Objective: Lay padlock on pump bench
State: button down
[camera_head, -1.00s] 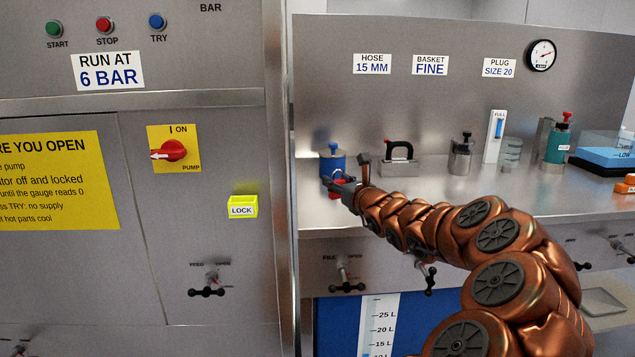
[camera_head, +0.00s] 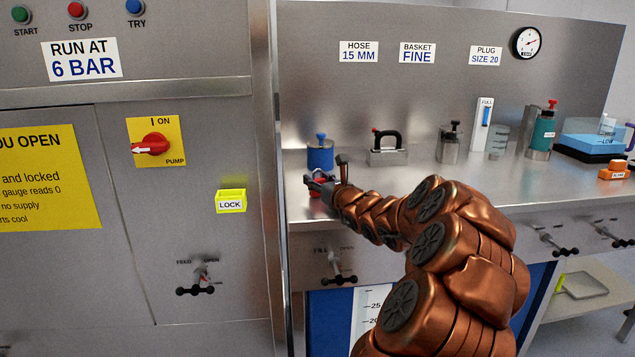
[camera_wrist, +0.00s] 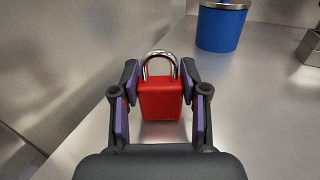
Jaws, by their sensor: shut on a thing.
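The red padlock with a silver shackle (camera_wrist: 160,100) is between the two fingers of my gripper (camera_wrist: 160,103) in the wrist view. My gripper is shut on its red body, and the shackle points away from me. In the head view my gripper (camera_head: 320,183) is at the left end of the pump bench (camera_head: 450,187), low over the steel top. A bit of the red padlock (camera_head: 317,190) shows there, mostly hidden by the gripper. I cannot tell whether the padlock touches the bench top.
A blue canister (camera_head: 320,155) stands just behind my gripper, also in the wrist view (camera_wrist: 221,28). A black-handled clamp (camera_head: 388,148) and a metal canister (camera_head: 449,145) stand farther right. A yellow LOCK box (camera_head: 230,201) is on the cabinet at left.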

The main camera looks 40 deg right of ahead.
jog(key=shift+f, duration=0.15)
jog(key=c, duration=0.6)
grip_release()
jog(key=shift+s+r, duration=0.1)
jog(key=shift+r, duration=0.1)
jog(key=v, duration=1.1)
jog(key=shift+s+a, duration=0.15)
jog(key=shift+s, duration=0.25)
jog(key=shift+s+f, duration=0.1)
